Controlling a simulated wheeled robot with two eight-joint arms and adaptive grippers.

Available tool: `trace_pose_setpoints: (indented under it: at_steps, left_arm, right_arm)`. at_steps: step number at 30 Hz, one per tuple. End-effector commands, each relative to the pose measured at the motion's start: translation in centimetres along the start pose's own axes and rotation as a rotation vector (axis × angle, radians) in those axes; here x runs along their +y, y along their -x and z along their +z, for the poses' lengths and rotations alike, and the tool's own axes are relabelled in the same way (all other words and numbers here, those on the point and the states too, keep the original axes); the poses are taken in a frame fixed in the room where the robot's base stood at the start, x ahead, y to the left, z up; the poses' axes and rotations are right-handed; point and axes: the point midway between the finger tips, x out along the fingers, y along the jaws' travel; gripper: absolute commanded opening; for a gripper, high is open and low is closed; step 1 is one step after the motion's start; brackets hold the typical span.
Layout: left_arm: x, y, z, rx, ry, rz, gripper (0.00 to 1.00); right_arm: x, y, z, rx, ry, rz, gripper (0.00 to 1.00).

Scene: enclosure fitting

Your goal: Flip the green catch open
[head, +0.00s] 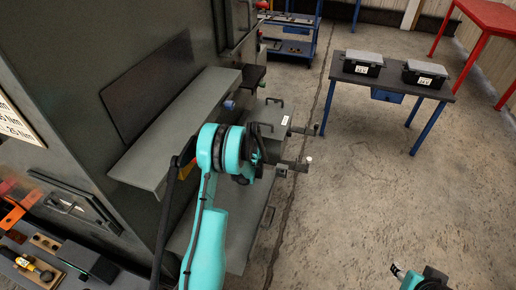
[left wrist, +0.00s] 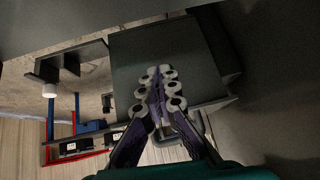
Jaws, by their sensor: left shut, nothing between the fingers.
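I cannot make out a green catch in either view; my left arm covers part of the area beside the grey cabinet (head: 190,55). My left gripper (left wrist: 162,88) is shut and empty, its purple fingers with pale round pads together in front of a dark grey box (left wrist: 160,55). In the head view my left gripper is mostly hidden behind its teal wrist. The grey box (head: 268,116) there has handles on top and two short arms with end knobs reaching right. My right arm (head: 425,280) shows only at the bottom edge; its fingers are not clear.
A grey shelf (head: 180,125) juts from the cabinet near my left arm. A table (head: 392,85) with two black cases (head: 362,63) stands at the back right, beside a red table (head: 490,15). Tools lie at lower left (head: 30,265). The concrete floor at right is clear.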

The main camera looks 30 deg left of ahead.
Motion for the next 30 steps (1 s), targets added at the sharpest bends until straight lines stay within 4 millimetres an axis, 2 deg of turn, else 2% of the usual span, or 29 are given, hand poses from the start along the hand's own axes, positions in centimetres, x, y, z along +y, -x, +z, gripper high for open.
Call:
trace_pose_setpoints:
  at_steps: [12, 30]
  left_arm:
    - [0.2, -2.0, 2.7, -0.001, 0.000, 0.000, 0.00]
    - [0.3, -3.0, 3.7, -0.002, 0.000, 0.000, 0.00]
  right_arm:
    - [0.0, 0.0, 0.0, 0.000, 0.000, 0.000, 0.40]
    - [0.0, 0.0, 0.0, 0.000, 0.000, 0.000, 0.40]
